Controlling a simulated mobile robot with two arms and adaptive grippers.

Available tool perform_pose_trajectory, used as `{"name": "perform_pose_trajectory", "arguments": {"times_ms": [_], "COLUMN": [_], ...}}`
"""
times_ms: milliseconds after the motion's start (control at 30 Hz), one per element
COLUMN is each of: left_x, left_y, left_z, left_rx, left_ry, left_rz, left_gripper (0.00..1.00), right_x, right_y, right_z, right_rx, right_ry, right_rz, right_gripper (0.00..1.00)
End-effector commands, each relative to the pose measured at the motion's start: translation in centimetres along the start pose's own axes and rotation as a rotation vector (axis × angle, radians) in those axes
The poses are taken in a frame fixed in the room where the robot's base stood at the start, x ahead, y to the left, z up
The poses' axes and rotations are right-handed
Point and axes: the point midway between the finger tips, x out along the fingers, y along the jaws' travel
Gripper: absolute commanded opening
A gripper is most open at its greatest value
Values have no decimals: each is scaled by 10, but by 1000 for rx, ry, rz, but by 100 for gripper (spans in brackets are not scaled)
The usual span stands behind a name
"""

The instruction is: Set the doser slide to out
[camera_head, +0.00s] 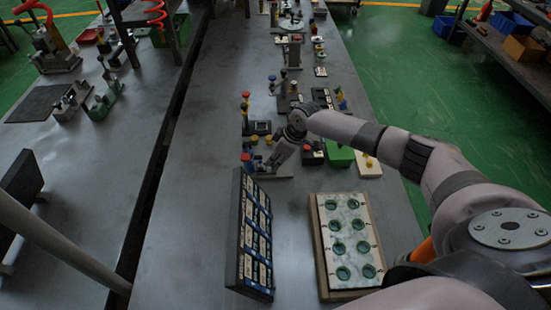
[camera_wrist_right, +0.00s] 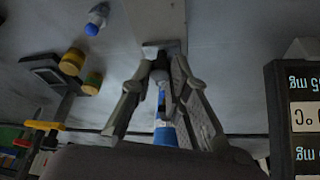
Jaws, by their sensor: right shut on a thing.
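My right gripper (camera_head: 268,168) reaches down to the bench just beyond the dark label board. In the right wrist view my right gripper (camera_wrist_right: 160,80) has its fingers closed together on a small grey and blue part (camera_wrist_right: 162,103), which I take to be the doser slide. A blue cylinder (camera_wrist_right: 165,135) shows between the fingers, below that part. A pale plate (camera_wrist_right: 160,47) lies at the fingertips. The fingers hide most of the gripped part, and I cannot tell its slide position. My left gripper is not in view.
The upright label board (camera_head: 255,235) stands close to the right gripper. A tray with green rings (camera_head: 348,240) lies right of it. Fixtures with coloured knobs, including a green box (camera_head: 339,154), stand beyond. The bench left of the board is clear.

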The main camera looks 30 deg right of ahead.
Motion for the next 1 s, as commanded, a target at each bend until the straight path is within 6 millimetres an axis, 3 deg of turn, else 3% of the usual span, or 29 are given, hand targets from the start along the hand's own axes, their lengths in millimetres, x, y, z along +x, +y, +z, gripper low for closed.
{"name": "perform_pose_trajectory", "arguments": {"times_ms": [133, 700, 1000], "left_x": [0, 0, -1], "left_y": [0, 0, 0], "left_z": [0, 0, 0], "left_rx": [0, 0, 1], "left_ry": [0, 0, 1], "left_rz": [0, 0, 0], "left_gripper": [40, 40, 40], "right_x": [0, -1, -17], "right_y": [0, 1, 20], "right_z": [0, 1, 42], "right_rx": [0, 1, 2], "right_ry": [0, 0, -1], "right_rz": [1, 2, 3], "right_gripper": [0, 0, 0]}}
